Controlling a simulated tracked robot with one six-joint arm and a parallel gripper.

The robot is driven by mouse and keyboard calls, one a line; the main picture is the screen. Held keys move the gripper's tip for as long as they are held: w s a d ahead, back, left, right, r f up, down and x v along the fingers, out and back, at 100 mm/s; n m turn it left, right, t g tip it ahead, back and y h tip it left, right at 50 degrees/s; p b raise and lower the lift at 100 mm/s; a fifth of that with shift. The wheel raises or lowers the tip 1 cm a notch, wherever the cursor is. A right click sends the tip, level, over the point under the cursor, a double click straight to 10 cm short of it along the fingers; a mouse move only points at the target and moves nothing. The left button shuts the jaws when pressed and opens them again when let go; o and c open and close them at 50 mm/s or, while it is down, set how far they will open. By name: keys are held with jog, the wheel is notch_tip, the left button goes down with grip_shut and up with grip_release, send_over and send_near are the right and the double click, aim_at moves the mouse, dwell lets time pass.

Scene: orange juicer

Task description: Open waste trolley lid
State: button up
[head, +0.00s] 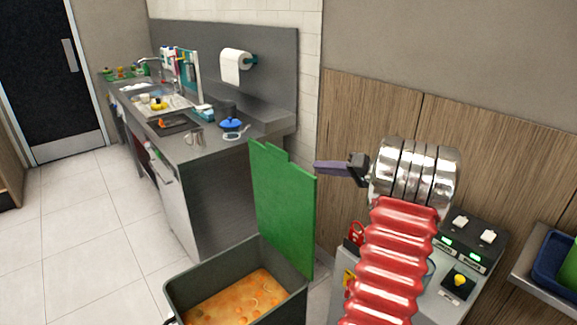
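The waste trolley is a dark grey bin (288,307) at the bottom centre of the head view. Its green lid (284,210) stands upright at the bin's back right side, so the bin is open at the top. Orange waste (235,298) shows inside it. My gripper (322,167) is at the end of my red arm, just right of the lid's top edge and pointing left. It looks close to the lid, but I cannot tell whether they touch. Its fingers are seen edge-on, so their opening is hidden. Nothing shows in them.
A steel counter (230,147) with a sink and several items stands behind the bin. A grey machine with switches (468,242) is at the lower right, beside my arm. A blue tray (553,262) sits at the right edge. The tiled floor (85,240) at left is clear.

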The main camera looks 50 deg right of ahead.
jog(key=x, duration=1.4)
jog(key=shift+c, duration=0.7)
grip_shut()
jog(key=shift+s+d, duration=0.1)
